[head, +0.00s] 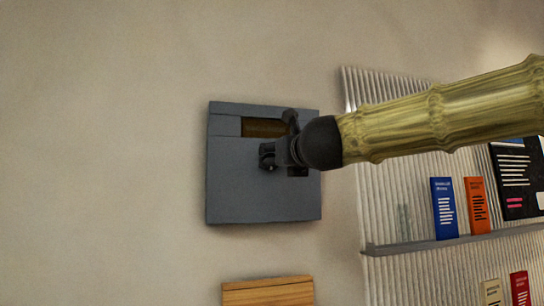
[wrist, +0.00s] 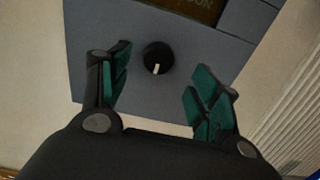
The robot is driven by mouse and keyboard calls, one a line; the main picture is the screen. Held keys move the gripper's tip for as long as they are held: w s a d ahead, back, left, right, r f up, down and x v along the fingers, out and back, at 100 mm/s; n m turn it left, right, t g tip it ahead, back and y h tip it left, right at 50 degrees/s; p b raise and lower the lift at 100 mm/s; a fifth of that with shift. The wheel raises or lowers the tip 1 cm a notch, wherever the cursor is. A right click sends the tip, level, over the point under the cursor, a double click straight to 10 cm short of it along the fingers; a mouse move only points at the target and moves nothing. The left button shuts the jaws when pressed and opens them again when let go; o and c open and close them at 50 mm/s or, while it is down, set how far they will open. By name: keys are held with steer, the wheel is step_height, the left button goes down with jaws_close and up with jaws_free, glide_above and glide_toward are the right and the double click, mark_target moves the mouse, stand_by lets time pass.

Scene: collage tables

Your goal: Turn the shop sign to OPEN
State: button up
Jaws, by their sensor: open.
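The shop sign is a grey panel (head: 235,190) on the wall, with a brown window (head: 262,128) near its top. A round black knob (wrist: 158,57) with a white pointer mark sits on the panel below the window; the pointer aims down in the picture. My gripper (head: 278,146) is in front of the panel. In the wrist view my gripper (wrist: 160,70) is open, its green-padded fingers apart on either side of the knob, not touching it. In the head view my gripper hides the knob.
A white ribbed panel (head: 385,190) with a shelf (head: 440,242) of coloured booklets, one blue (head: 444,208) and one orange (head: 476,205), stands to the right, beneath my arm in the picture. A wooden piece (head: 268,291) is below the sign. The wall on the left is bare.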

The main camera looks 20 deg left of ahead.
steer(key=p+x, duration=0.2)
steer(key=x, duration=0.5)
steer(key=shift+p, duration=0.4)
steer(key=c, duration=1)
